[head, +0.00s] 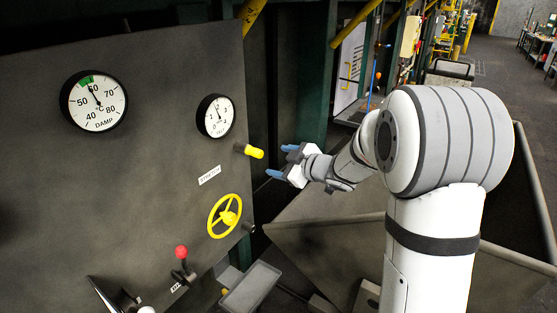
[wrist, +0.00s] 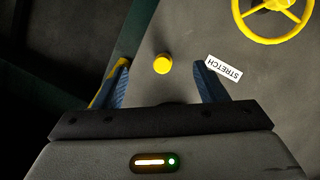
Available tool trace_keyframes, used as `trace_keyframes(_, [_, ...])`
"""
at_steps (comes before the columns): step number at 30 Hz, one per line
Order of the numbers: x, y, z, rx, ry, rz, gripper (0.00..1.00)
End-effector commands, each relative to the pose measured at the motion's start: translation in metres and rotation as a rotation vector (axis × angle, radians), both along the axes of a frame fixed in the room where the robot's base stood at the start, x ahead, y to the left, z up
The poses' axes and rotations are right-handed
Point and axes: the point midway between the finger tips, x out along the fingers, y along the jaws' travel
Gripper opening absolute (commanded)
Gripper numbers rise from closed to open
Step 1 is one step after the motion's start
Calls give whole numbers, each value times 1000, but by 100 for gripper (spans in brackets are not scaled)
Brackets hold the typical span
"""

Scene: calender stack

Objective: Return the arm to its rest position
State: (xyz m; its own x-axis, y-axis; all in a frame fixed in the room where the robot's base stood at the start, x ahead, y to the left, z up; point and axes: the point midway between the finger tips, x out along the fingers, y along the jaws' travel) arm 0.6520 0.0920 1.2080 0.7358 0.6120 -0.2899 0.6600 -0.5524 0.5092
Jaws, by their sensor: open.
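My arm (head: 440,140) reaches in from the right in the head view. My gripper (head: 280,161) has two blue fingers, which are apart with nothing between them. It is in front of the grey panel, just right of the yellow knob (head: 254,151), and looks apart from it. In the wrist view my gripper (wrist: 165,85) is open, and the yellow knob (wrist: 162,64) shows beyond the gap between the fingers.
The panel (head: 150,150) carries a DAMP gauge (head: 94,101), a second gauge (head: 215,116), a STRETCH label (head: 209,175), a yellow handwheel (head: 224,216) and a red-knobbed lever (head: 181,252). A grey tray (head: 250,286) is below. Open floor (head: 500,65) lies at the back right.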

Motion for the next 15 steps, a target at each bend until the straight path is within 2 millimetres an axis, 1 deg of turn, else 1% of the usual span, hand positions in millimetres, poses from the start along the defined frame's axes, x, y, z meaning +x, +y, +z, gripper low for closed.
trace_keyframes(6, [0,0,0,-1,0,-1,65])
trace_keyframes(9, [-1,-5,4,-9,2,-39,65])
trace_keyframes(11, [-2,-13,10,-20,6,-97,65])
trace_keyframes(14, [-12,-37,21,-45,36,-257,65])
trace_keyframes(15, [-20,-49,25,-55,58,-334,65])
